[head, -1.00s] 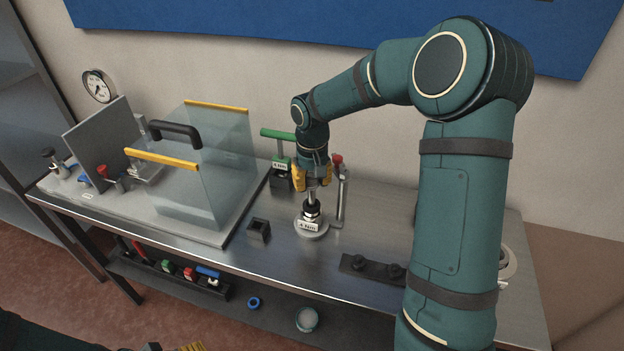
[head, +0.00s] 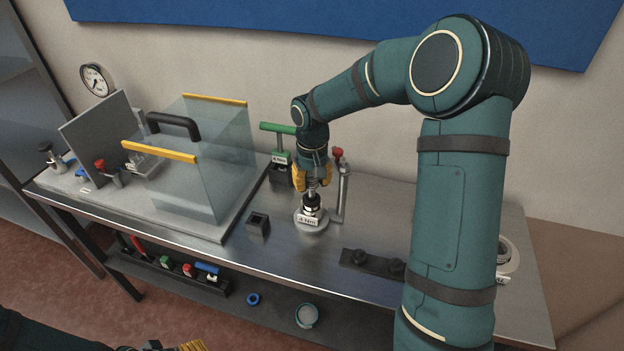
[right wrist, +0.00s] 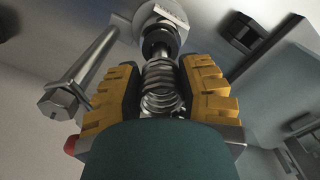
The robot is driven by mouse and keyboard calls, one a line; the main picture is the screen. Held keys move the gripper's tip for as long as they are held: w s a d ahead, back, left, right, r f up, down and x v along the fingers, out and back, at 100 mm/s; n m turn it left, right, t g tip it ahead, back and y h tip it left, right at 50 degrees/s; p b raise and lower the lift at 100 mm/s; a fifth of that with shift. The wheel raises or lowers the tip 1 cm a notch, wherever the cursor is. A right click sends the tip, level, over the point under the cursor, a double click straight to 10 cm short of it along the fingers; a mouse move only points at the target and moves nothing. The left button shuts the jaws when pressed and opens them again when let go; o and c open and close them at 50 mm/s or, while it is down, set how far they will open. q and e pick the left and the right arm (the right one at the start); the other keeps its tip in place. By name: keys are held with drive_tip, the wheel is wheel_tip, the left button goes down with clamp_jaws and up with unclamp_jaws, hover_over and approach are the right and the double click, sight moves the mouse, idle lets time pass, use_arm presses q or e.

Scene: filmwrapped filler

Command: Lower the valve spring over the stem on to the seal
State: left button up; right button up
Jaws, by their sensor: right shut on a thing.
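My right gripper (head: 313,182) is shut on the valve spring, pointing down above a round metal fixture (head: 311,225) on the bench. In the right wrist view the coiled metal spring (right wrist: 163,88) sits between the yellow-padded fingers of the right gripper (right wrist: 160,85). The spring is in line with a dark collar and bright metal part (right wrist: 160,38) beyond it. The stem and the seal cannot be told apart clearly, and I cannot tell whether the spring touches the seal. Part of my left gripper (head: 192,346) shows at the bottom edge; its fingertips are cut off.
A post with a red knob (head: 338,152) stands close right of the fixture. A green-handled tool (head: 279,142) is behind, a small dark square holder (head: 258,224) to the left. A clear guard with yellow edges (head: 200,160) fills the left. A dark strip (head: 370,265) lies in front right.

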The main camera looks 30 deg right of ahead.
sight(312, 192)
drive_tip(key=shift+f+b, duration=1.4)
drive_tip(key=shift+f, duration=0.7)
drive_tip(key=o, duration=1.1)
drive_tip(key=shift+o, duration=0.3)
drive_tip(key=shift+r, duration=0.15)
wheel_tip(312, 192, up, 12)
drive_tip(key=shift+f, duration=0.1)
